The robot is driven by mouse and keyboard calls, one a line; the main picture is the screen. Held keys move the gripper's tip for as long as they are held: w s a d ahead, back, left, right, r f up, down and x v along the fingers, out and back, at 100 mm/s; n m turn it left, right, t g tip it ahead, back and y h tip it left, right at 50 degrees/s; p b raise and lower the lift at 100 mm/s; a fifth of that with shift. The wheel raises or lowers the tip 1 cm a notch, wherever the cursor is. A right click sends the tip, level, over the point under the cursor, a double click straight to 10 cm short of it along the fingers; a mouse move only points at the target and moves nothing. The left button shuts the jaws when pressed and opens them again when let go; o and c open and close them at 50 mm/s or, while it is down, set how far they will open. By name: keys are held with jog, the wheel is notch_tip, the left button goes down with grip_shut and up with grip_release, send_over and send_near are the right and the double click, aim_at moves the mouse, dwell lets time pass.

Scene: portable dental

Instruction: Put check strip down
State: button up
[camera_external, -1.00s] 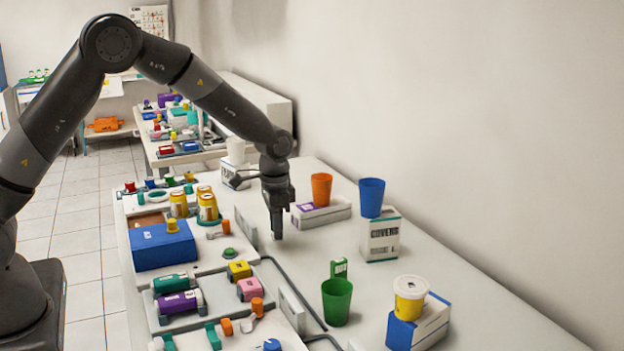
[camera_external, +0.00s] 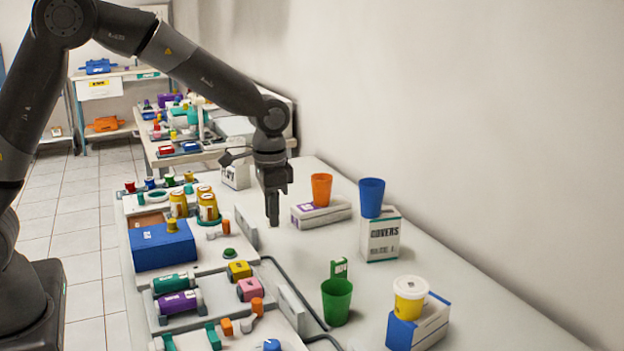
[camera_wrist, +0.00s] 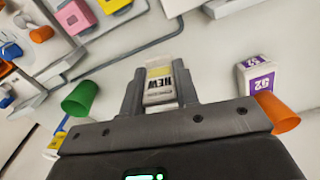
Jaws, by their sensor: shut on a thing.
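The check strip (camera_wrist: 162,86) shows in the wrist view as a small pale piece with a yellow band and the word "NEW". It is between the two fingers of my gripper (camera_external: 273,220), which is shut on it. In the external view my gripper points down above the white table, left of the orange cup and right of the trays. The strip cannot be made out there.
The orange cup (camera_external: 321,189), blue cup (camera_external: 371,197) and green cup (camera_external: 337,301) stand to the right. A COVERS box (camera_external: 380,237) is under the blue cup. Trays with coloured bottles and a blue box (camera_external: 163,247) lie left. The right tabletop (camera_external: 470,270) is mostly clear.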

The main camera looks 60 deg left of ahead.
jog(key=w+a+n, duration=0.1)
jog(key=w+a, duration=0.2)
jog(key=a, duration=0.8)
send_over(245, 205)
jog(key=shift+n, duration=0.4)
jog(key=f, duration=0.6)
jog(key=shift+d+f, duration=0.25)
jog(key=shift+d, duration=0.15)
jog(key=shift+a+f, duration=0.3)
jog(key=shift+a, duration=0.05)
jog(key=shift+f, duration=1.9)
jog(key=shift+f, duration=0.15)
jog(key=o, duration=0.9)
jog(key=shift+o, duration=0.2)
